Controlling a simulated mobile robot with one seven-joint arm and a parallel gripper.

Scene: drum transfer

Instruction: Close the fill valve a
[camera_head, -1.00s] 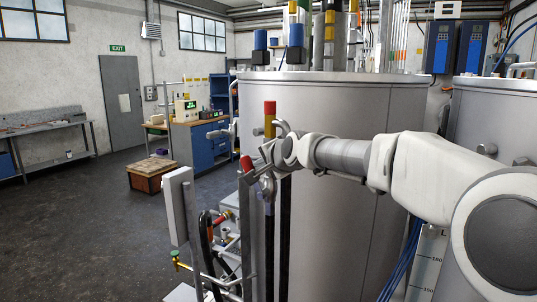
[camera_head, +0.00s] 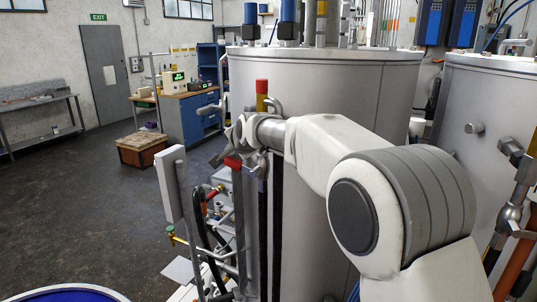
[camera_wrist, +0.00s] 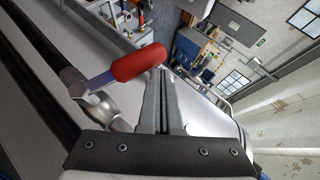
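The fill valve's red-handled lever (camera_head: 233,163) sticks out to the left of a vertical pipe in front of the large steel tank. In the wrist view the red grip (camera_wrist: 138,63) lies at the upper left, with its metal stem running down to the valve body (camera_wrist: 101,106). My gripper (camera_head: 221,156) is beside the lever in the head view. In the wrist view its two grey fingers (camera_wrist: 168,66) are close together with nothing seen between them. The tip of the red grip is right beside the left finger; whether they touch I cannot tell.
The steel tank (camera_head: 335,110) stands just behind the valve. A pale upright panel (camera_head: 170,184) and several hoses and pipes crowd the space below and left. A blue drum (camera_head: 68,296) shows at the bottom left edge. The dark floor (camera_head: 85,205) to the left is open.

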